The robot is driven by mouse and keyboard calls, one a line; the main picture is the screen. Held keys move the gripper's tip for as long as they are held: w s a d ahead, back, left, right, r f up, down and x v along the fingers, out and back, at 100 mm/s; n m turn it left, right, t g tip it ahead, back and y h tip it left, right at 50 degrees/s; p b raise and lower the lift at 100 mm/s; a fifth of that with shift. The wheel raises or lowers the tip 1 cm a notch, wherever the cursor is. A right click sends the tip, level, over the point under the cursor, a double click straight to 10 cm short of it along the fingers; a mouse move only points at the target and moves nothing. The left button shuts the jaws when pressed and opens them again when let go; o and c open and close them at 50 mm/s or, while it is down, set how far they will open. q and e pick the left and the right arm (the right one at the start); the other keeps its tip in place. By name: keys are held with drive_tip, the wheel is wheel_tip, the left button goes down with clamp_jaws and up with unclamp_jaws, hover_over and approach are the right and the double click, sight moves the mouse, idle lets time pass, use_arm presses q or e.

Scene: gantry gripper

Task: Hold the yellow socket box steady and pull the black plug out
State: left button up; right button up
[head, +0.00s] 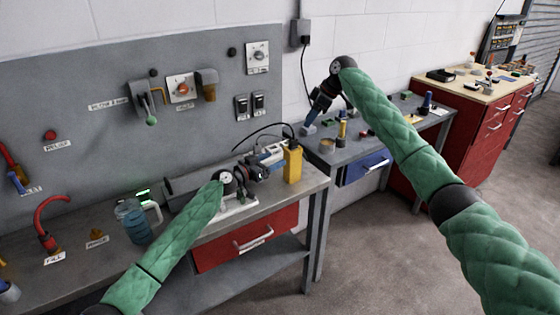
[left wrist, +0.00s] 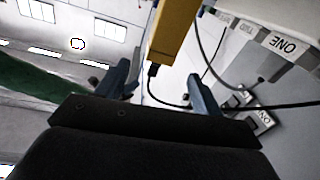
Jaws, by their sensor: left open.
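The yellow socket box (head: 292,165) stands upright near the right end of the grey workbench in the head view. It also shows at the top of the left wrist view (left wrist: 174,34). The black plug (left wrist: 152,74) sits at one end of the box, with a black cable running from it. My left gripper (head: 266,163) is just left of the box, its fingers apart and empty in the left wrist view (left wrist: 160,86). The plug appears between the two fingers there; contact is not visible. My right gripper (head: 311,126) is over the farther table, away from the box; its fingers are too small to read.
A white device (head: 271,153) is behind the box. The farther table (head: 350,150) holds several small items. A panel (head: 120,120) with valves and switches rises behind the workbench.

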sight(286, 157)
use_arm(q)
drive_tip(key=w+d+m, duration=0.1)
drive_tip(key=w+d+f+g, duration=0.1)
drive_tip(key=w+d+f+m+h, duration=0.1)
drive_tip(key=shift+w+m+g, duration=0.3)
drive_tip(key=shift+x, duration=3.65)
